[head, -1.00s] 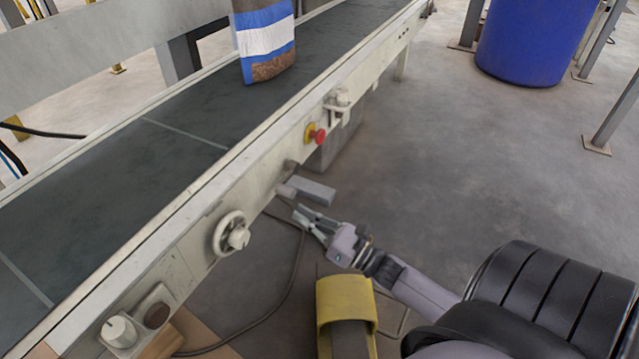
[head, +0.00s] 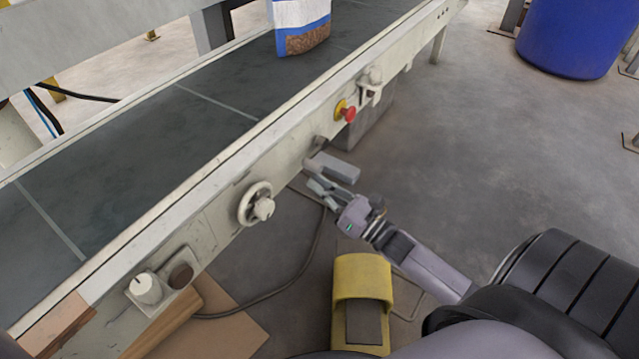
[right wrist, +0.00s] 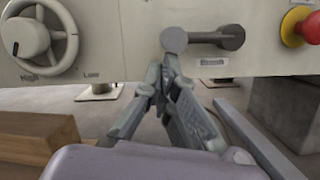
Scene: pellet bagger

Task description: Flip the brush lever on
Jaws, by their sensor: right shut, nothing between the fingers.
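The brush lever (right wrist: 204,39) is a grey bar on the pale side rail of the conveyor, with a round knob at its left end and a pivot at its right. A small label, too blurred to read surely, sits beneath it. In the head view the lever (head: 312,162) is small, below the red button. My right gripper (right wrist: 166,75) is shut and empty, its fingertips just below the knob; I cannot tell whether they touch it. It also shows in the head view (head: 316,186). My left gripper is not in view.
A red stop button (right wrist: 309,29) is right of the lever, and a speed dial (right wrist: 38,38) marked High and Low is left. A bag (head: 301,30) stands on the belt (head: 150,150). A yellow object (head: 362,280) is below.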

